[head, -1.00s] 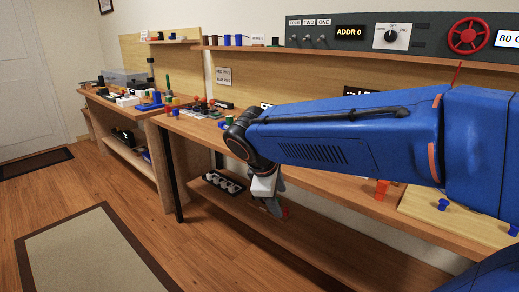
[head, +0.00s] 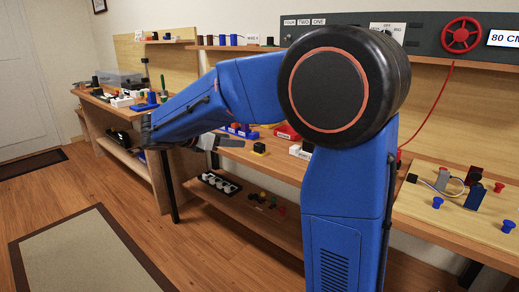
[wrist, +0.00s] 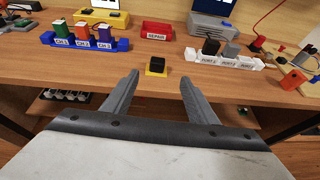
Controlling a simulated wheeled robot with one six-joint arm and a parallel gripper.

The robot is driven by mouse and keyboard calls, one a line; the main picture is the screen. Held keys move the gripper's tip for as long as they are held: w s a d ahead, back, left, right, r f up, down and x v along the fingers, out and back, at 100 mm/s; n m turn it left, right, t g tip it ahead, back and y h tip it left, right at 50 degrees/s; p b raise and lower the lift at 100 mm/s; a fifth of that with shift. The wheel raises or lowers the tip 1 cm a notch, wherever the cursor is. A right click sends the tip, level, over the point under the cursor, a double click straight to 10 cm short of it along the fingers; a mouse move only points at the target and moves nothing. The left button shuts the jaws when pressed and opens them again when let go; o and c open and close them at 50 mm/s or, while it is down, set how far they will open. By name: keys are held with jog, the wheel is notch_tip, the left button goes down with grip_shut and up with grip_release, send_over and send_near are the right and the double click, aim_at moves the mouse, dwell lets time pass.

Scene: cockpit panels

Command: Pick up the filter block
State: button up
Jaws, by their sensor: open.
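My gripper (wrist: 158,84) is open and empty in the wrist view, its two grey fingers reaching toward the front edge of the bench. A small black block (wrist: 158,64) on a yellow base stands on the bench just beyond the fingertips, roughly centred between them and apart from them. No label shows on it, so I cannot confirm it is the filter block. It also shows in the head view (head: 259,147), right of my gripper (head: 228,141). Another dark block (wrist: 211,46) stands at the white port rack.
A blue rack (wrist: 66,42) with green, orange and blue blocks stands left. A red repair tray (wrist: 157,31) lies behind the black block. The white port rack (wrist: 228,60) stands right, near an orange block (wrist: 292,79). A lower shelf runs under the bench.

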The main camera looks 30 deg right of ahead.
send_near(259, 144)
jog(key=x, duration=0.5)
jog(key=shift+s+d+r, duration=0.1)
jog(key=shift+s, duration=0.1)
jog(key=shift+w+x, duration=0.1)
jog(key=shift+x, duration=1.25)
jog(key=shift+w+x, duration=0.15)
jog(key=shift+x, duration=1.2)
jog(key=c, duration=1.1)
